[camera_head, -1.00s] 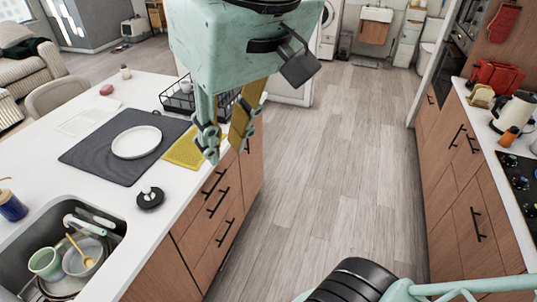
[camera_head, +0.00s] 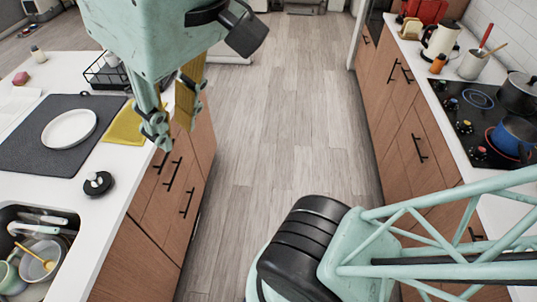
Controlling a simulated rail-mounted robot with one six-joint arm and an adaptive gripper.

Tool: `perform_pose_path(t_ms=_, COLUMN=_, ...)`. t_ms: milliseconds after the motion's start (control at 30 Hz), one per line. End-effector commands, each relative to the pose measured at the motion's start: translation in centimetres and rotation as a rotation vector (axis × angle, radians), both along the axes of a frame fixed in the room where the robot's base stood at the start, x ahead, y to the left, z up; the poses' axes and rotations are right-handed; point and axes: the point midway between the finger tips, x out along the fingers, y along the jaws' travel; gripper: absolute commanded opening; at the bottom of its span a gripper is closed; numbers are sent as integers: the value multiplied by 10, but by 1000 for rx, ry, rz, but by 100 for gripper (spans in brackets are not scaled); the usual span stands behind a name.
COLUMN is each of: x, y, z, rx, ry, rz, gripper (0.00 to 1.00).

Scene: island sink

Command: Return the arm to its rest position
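My gripper (camera_head: 173,128) hangs at the upper left of the head view, in front of the island's drawer side. Its two fingers point down with a gap between them. A pale green truss link of my arm (camera_head: 440,235) and a black ribbed joint (camera_head: 300,235) fill the lower right.
The white island (camera_head: 75,195) on the left bears a dark mat, a white plate (camera_head: 70,128), a yellow cloth (camera_head: 124,126), a black rack and a sink with dishes. The right counter has a stove (camera_head: 475,122), pots and a kettle. The floor (camera_head: 275,110) between is clear.

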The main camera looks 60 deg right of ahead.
Motion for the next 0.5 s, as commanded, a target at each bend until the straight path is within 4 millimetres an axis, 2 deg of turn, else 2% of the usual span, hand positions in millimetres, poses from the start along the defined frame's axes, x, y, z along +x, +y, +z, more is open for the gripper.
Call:
perform_pose_path(t_ms=33, x=-6, y=0, z=-19, rx=9, ry=20, rz=-15, gripper=20)
perform_pose_path(t_ms=500, x=-6, y=0, z=-73, rx=10, ry=19, rz=-14, gripper=20)
